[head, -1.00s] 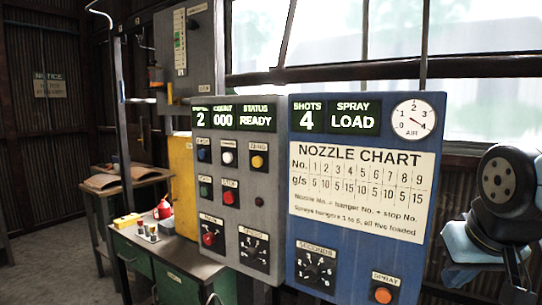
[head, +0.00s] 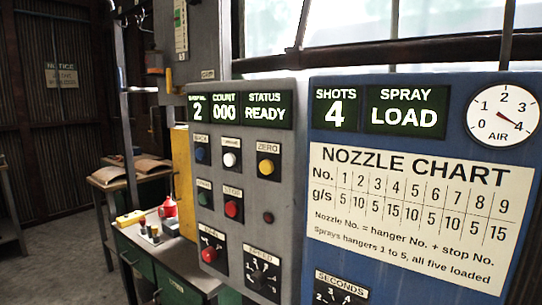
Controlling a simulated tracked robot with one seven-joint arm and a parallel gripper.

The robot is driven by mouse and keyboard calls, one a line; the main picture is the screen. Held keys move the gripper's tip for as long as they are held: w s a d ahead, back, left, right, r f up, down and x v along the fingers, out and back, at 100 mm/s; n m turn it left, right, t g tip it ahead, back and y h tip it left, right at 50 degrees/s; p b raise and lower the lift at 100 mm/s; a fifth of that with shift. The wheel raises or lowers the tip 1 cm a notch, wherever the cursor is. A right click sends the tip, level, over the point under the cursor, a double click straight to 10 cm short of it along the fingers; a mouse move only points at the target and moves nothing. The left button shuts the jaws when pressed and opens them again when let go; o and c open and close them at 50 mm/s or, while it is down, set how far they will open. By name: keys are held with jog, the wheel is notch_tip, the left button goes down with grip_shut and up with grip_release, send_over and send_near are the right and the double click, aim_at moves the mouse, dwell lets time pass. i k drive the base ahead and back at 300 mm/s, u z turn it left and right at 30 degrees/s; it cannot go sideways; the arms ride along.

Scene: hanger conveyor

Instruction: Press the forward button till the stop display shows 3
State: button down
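A grey control panel (head: 290,185) fills the middle of the head view. Its leftmost small display (head: 198,107) reads 2; the label above it is too blurred to read surely. A yellow button (head: 266,167) is labelled ZERO. Below are a green button (head: 204,198) and a red STOP button (head: 232,209). My gripper is not in view.
The count display (head: 226,107) reads 000 and the status display (head: 266,112) READY. A blue spray panel (head: 325,240) at right shows shots 4 and LOAD. A bench (head: 185,262) with small items stands at left, before a yellow cabinet (head: 183,180).

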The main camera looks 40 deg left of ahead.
aim_at(229, 158)
jog(key=u, duration=0.1)
jog(key=k, duration=1.8)
jog(key=u, duration=1.4)
jog(key=i, duration=1)
jog(key=z, duration=0.15)
